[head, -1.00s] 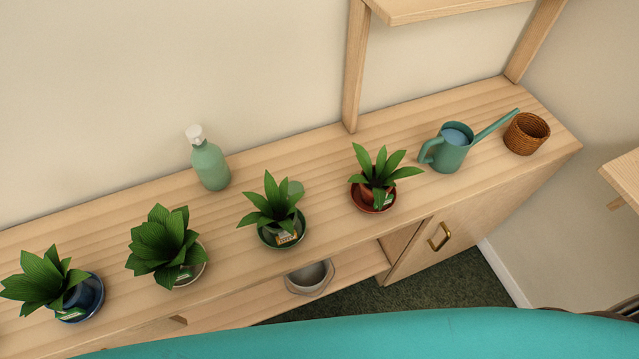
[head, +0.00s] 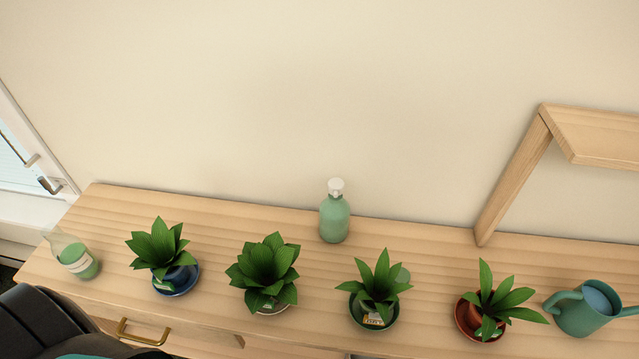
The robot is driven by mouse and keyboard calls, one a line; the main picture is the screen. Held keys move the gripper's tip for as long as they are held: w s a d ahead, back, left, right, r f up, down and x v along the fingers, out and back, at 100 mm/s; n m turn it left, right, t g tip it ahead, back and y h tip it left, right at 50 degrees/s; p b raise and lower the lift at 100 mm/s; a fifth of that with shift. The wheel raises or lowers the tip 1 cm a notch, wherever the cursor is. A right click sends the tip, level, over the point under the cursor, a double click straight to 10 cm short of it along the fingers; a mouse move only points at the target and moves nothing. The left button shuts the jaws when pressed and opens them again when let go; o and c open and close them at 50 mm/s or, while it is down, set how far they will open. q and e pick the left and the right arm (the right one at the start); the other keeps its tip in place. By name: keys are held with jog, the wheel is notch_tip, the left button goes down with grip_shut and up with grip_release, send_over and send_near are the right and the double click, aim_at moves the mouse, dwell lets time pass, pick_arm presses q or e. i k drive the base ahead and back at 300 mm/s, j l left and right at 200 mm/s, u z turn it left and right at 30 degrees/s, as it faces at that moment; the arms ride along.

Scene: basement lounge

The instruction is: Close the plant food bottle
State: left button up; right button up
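A clear bottle (head: 78,259) with green liquid and a pale label stands at the left end of the wooden cabinet top. It seems to be the plant food bottle. Its neck points to the upper left in the picture, and I see no clear cap on it; the opening is too small to make out. A second bottle (head: 334,219), green with a white top, stands upright near the wall at the middle. Neither of my grippers is in view.
Potted plants stand in a row along the cabinet top (head: 420,240): in blue (head: 178,281), pale, green (head: 358,316) and red (head: 466,318) pots. A teal watering can (head: 580,313) is at the right. A shelf frame (head: 512,180) rises at the right; a white door (head: 25,160) is at the left.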

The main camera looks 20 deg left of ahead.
aim_at(69, 250)
jog(key=u, duration=2.4)
